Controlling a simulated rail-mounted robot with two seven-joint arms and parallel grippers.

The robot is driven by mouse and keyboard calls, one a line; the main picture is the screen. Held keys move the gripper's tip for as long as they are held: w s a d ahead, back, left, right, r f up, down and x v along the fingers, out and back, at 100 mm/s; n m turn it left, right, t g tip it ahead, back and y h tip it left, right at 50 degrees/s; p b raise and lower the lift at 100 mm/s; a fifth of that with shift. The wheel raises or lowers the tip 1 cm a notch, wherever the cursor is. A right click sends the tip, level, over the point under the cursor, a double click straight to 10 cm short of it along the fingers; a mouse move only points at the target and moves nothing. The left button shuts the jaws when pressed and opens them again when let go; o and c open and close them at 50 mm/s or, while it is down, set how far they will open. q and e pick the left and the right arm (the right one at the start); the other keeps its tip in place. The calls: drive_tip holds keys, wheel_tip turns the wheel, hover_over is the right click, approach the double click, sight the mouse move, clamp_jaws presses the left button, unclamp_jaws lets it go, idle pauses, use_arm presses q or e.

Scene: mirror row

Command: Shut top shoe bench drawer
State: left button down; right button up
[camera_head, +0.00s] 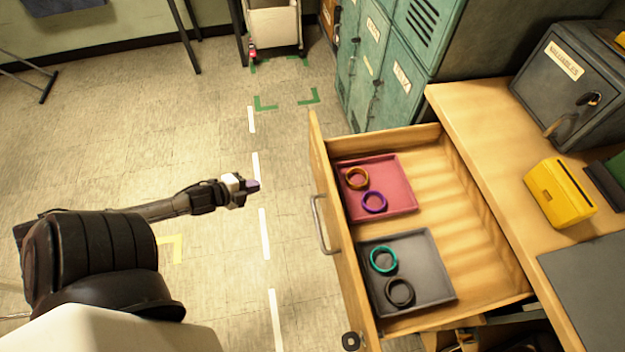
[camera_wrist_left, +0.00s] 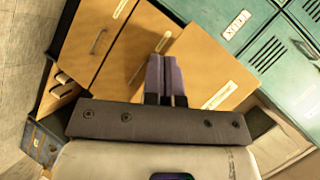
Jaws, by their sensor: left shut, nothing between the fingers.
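The wooden top drawer (camera_head: 475,215) of the shoe bench (camera_head: 450,105) is pulled out, with its front panel (camera_head: 335,225) and metal handle (camera_head: 321,225) facing left. Inside it lie a pink tray (camera_head: 400,190) with an orange ring and a purple ring, and a grey tray (camera_head: 425,270) with a teal ring and a black ring. My left gripper (camera_head: 252,185) is to the left of the drawer front, apart from it, shut and empty. In the left wrist view its fingers (camera_wrist_left: 166,78) are together before wooden fronts (camera_wrist_left: 120,50). My right gripper is not in view.
On the bench top stand a dark safe box (camera_head: 570,85) and a yellow box (camera_head: 560,193). Green lockers (camera_head: 385,60) stand behind the drawer. A white cart (camera_head: 273,28) is at the back. The tiled floor left of the drawer is open.

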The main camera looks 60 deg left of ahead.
use_arm(q)
drive_tip(key=d+r+m+t+h, duration=0.4)
drive_tip(key=d+r+m+h, duration=0.2)
drive_tip(key=m+h, duration=0.1)
drive_tip(key=m+b, duration=0.1)
drive_tip(key=b, duration=0.1)
approach(318, 179)
drive_tip(key=x, duration=0.6)
drive_tip(key=shift+w+d+r, duration=0.1)
drive_tip(key=shift+d+r, duration=0.15)
drive_tip(key=shift+w+d, duration=0.2)
drive_tip(key=shift+w, duration=0.25)
